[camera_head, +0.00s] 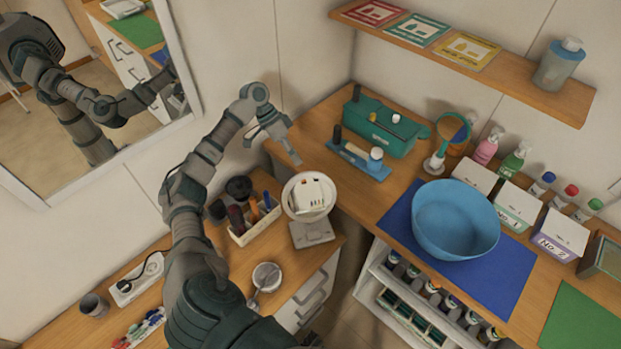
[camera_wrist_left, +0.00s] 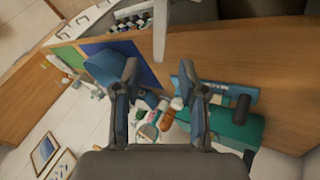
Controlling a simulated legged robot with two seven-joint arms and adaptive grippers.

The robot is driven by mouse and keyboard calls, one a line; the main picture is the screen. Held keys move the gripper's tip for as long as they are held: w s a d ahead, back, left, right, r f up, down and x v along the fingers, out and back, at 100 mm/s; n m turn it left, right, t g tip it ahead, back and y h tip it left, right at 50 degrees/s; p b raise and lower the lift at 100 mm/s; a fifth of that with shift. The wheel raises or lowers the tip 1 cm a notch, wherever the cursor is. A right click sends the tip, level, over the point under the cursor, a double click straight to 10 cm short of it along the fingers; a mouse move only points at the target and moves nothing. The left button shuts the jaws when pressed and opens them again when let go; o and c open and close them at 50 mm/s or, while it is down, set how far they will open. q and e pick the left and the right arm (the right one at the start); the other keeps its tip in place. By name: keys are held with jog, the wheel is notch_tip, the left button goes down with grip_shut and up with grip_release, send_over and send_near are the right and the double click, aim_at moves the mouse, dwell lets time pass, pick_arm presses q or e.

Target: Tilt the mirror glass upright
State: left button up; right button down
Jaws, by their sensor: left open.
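A round mirror (camera_head: 309,196) with a pale rim stands on a grey base (camera_head: 312,234) at the corner of the left counter in the head view. Its glass is tilted back, facing up, and shows a reflection of pale boxes. My left gripper (camera_head: 290,145) is open and empty, above and behind the mirror, apart from it. In the left wrist view the two fingers (camera_wrist_left: 160,85) stand wide apart with nothing between them. A pale upright bar (camera_wrist_left: 160,30) lies beyond the fingertips; I cannot tell whether it is the mirror's rim. My right gripper is not in view.
An organiser (camera_head: 252,222) with brushes and a cup (camera_head: 266,278) stand left of the mirror. A blue tray (camera_head: 358,163) and teal case (camera_head: 385,128) lie to its right. A blue bowl (camera_head: 455,222) sits farther right. A wall mirror (camera_head: 150,80) hangs behind my arm.

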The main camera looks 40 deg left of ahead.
aim_at(306, 173)
pick_arm(q)
jog(key=x, duration=1)
jog(key=shift+w+d, duration=0.1)
jog(key=shift+d, duration=0.05)
grip_shut()
